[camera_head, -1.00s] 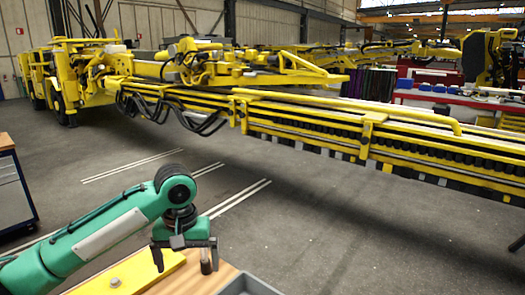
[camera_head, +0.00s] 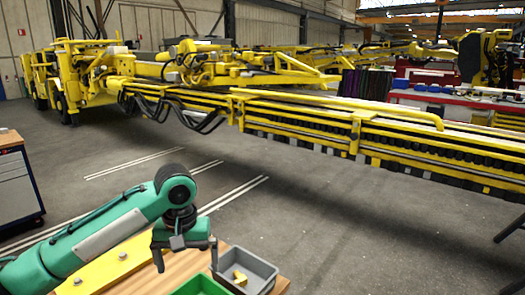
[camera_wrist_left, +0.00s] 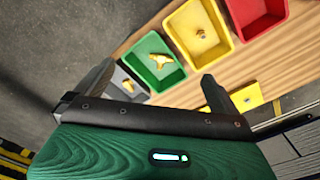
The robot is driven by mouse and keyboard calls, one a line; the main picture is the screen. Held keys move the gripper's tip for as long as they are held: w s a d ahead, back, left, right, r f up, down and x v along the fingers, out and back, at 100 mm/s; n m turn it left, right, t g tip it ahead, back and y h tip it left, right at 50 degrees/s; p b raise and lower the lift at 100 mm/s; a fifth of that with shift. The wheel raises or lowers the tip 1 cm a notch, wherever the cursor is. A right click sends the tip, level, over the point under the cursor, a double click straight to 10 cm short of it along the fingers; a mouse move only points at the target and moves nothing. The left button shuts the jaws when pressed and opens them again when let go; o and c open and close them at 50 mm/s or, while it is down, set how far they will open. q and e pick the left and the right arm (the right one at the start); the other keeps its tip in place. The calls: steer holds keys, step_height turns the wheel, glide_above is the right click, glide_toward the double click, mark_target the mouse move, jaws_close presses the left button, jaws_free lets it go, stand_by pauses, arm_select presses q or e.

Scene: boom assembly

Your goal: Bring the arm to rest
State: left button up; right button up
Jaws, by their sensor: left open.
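My left gripper (camera_head: 187,262) hangs over the wooden worktable (camera_head: 230,245) in the head view, with its fingers apart and nothing visible between them. In the left wrist view the same open gripper (camera_wrist_left: 158,75) has its fingers spread in front of the bins. The teal left arm reaches in from the lower left. My right gripper is not in view.
A grey bin (camera_head: 262,268) with a yellow part stands beside a green bin (camera_head: 200,286). A yellow plate (camera_head: 100,268) lies left of them. The wrist view also shows yellow (camera_wrist_left: 178,25) and red (camera_wrist_left: 255,12) bins. The yellow boom (camera_head: 330,115) stretches behind.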

arm_select(q)
steer(key=s+d+f+m+t+h, duration=0.15)
steer(key=s+d+f, duration=0.3)
steer(key=f, duration=0.45)
steer(key=s+d+f+m+t+h, duration=0.1)
steer(key=s+d+f+m+h, duration=0.2)
steer(key=s+f, duration=0.5)
steer(key=s+a+f+n+t+y, duration=0.1)
steer(key=s+a+f+y, duration=0.1)
steer(key=s+a+f, duration=0.45)
steer(key=s+a+f+n+y, duration=0.15)
steer(key=s+a+f, duration=0.25)
steer(key=s+a, duration=0.5)
step_height(320, 180, down, 37)
steer(key=s+d+m+g+b, duration=0.1)
steer(key=s+d+b, duration=0.1)
steer(key=b, duration=0.3)
steer(key=s+a+f+b, duration=0.2)
steer(key=s+f, duration=0.7)
steer(key=f, duration=0.3)
steer(key=s+a+f+g+y+b, duration=0.1)
steer(key=s+a+f+b, duration=0.1)
steer(key=s+f, duration=0.7)
step_height(320, 180, down, 3)
steer(key=shift+s+f+b, duration=0.1)
steer(key=shift+s+b, duration=0.25)
steer(key=shift+b, duration=0.15)
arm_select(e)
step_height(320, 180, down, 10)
